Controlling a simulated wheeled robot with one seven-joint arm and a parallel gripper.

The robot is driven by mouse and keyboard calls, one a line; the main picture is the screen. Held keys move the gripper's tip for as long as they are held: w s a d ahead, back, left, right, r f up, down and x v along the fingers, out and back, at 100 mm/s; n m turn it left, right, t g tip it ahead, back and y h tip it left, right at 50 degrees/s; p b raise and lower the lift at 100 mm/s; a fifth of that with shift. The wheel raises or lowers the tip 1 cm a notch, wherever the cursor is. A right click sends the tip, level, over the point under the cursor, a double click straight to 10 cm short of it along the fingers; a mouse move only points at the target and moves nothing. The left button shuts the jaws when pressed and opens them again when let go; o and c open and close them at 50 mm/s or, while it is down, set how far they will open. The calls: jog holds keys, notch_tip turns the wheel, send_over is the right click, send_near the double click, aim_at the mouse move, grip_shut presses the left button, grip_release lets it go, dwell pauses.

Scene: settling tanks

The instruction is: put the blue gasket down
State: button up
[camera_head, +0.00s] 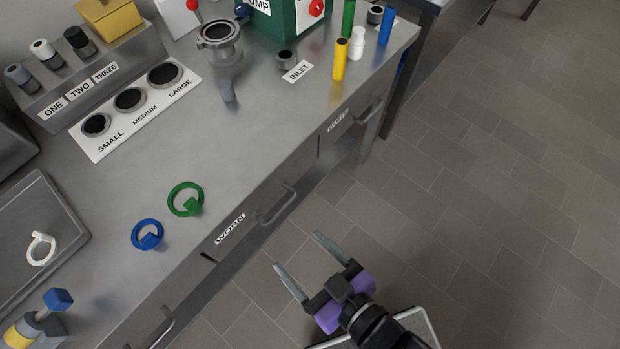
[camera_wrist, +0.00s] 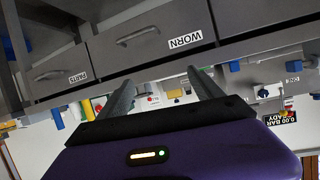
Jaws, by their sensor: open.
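The blue gasket (camera_head: 147,234) is a ring with a small square tab. It lies flat on the metal worktop (camera_head: 120,190), beside the green gasket (camera_head: 185,199). My gripper (camera_head: 299,260) is open and empty, out over the floor in front of the drawers, apart from the gasket. In the wrist view my gripper (camera_wrist: 160,88) shows its two fingers spread, with the drawer fronts beyond and nothing between the fingers that it holds. The blue gasket cannot be made out in the wrist view.
A white gasket (camera_head: 41,248) lies in a grey tray (camera_head: 75,215) at the left. A board with SMALL, MEDIUM and LARGE holes (camera_head: 147,119) is farther back. The WORN drawer (camera_head: 250,222) is shut. The worktop between board and gaskets is clear.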

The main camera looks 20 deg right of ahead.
jog(key=s+d+r+m+t+h, duration=0.1)
jog(key=s+d+r, duration=0.3)
jog(key=d, duration=0.6)
jog(key=s+m+h, duration=0.1)
jog(key=s, duration=0.1)
jog(key=shift+s+d+h, duration=0.15)
jog(key=shift+s+h, duration=0.15)
jog(key=shift+s, duration=0.05)
jog(key=s+d+r+m+h, duration=0.1)
jog(key=s+d+r, duration=0.1)
jog(key=s+d+r+m+t+h, duration=0.1)
jog(key=s+d+r, duration=0.1)
jog(key=d+r, duration=0.1)
jog(key=shift+s+d+h, duration=0.15)
jog(key=shift+s+h, duration=0.15)
jog(key=shift+h, duration=0.1)
jog(key=shift+c, duration=1)
jog(key=shift+s+d+r, duration=0.15)
jog(key=c, duration=0.4)
